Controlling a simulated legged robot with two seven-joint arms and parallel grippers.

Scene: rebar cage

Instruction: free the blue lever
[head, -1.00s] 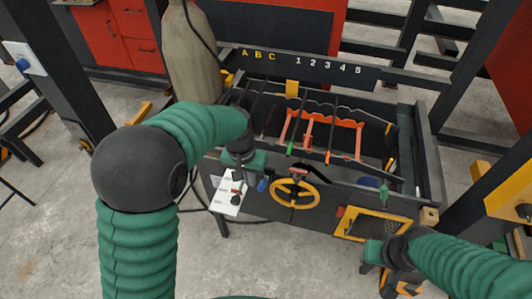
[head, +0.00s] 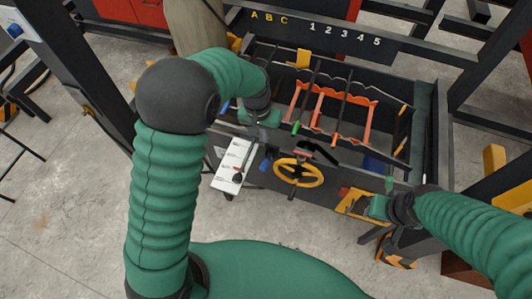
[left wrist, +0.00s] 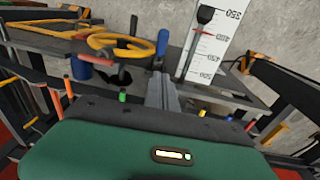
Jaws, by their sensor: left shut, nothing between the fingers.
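The blue lever's handle (head: 265,165) shows small between the white panel and the yellow wheel on the front of the dark frame. In the left wrist view the blue handle (left wrist: 162,42) stands just beyond my finger tips. My left gripper (head: 260,133) is above and behind it near the frame's front edge; its grey fingers (left wrist: 161,88) are shut and empty. Whether they touch anything is unclear. My right gripper (head: 378,207) is by the frame's front right corner; its fingers are too hidden to read.
The yellow wheel (head: 298,172) is right beside the blue handle. The white scale panel (head: 232,170) is on its other side. Dark bars cross the open box over an orange rack (head: 335,112). A yellow-framed mesh panel (head: 357,203) is near my right gripper. Concrete floor lies in front.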

